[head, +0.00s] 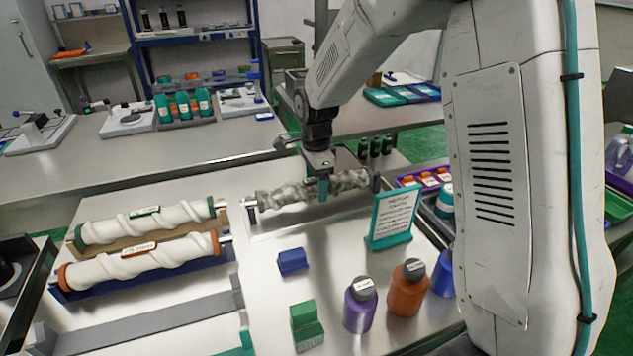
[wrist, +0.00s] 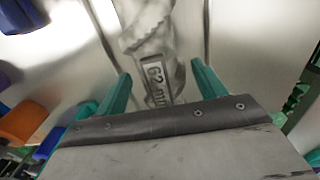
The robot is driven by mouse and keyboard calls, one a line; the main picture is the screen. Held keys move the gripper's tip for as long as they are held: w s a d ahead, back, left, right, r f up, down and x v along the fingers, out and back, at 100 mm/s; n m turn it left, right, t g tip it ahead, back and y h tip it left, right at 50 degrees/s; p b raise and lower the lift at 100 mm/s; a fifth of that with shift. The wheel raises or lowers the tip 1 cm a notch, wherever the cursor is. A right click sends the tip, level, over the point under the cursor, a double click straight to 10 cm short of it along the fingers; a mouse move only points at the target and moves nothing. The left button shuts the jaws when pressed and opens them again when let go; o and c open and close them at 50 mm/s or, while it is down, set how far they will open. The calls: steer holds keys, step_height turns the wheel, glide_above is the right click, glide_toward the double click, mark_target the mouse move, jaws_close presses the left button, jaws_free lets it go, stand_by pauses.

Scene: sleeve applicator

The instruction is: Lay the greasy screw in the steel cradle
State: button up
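The greasy screw (head: 285,195) is a grey, smeared, threaded roller lying across stands near the back of the bench. In the wrist view the screw (wrist: 148,35) carries a label that reads roughly "G2". My gripper (head: 322,188) is over the screw's middle, pointing down. In the wrist view its teal fingers (wrist: 160,72) are apart, one to each side of the screw, with a gap visible on the right; contact is not clear. The long grey trough at the front left, apparently the steel cradle (head: 150,326), is empty.
Two white screws, green-ended (head: 148,224) and orange-ended (head: 140,262), lie in holders at left. A teal-framed sign (head: 392,215), purple bottle (head: 360,308), orange bottle (head: 408,290), blue block (head: 292,262) and green block (head: 306,326) stand right and front.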

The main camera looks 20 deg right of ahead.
mark_target(316, 180)
step_height(316, 180, up, 11)
steer(key=s+r+n, duration=0.3)
steer(key=s+r, duration=0.2)
steer(key=s, duration=0.1)
steer(key=s+d+n+t, duration=0.1)
steer(key=s+d+n, duration=0.2)
steer(key=s+n, duration=1.2)
steer(key=s, duration=1.3)
steer(key=shift+r, duration=0.15)
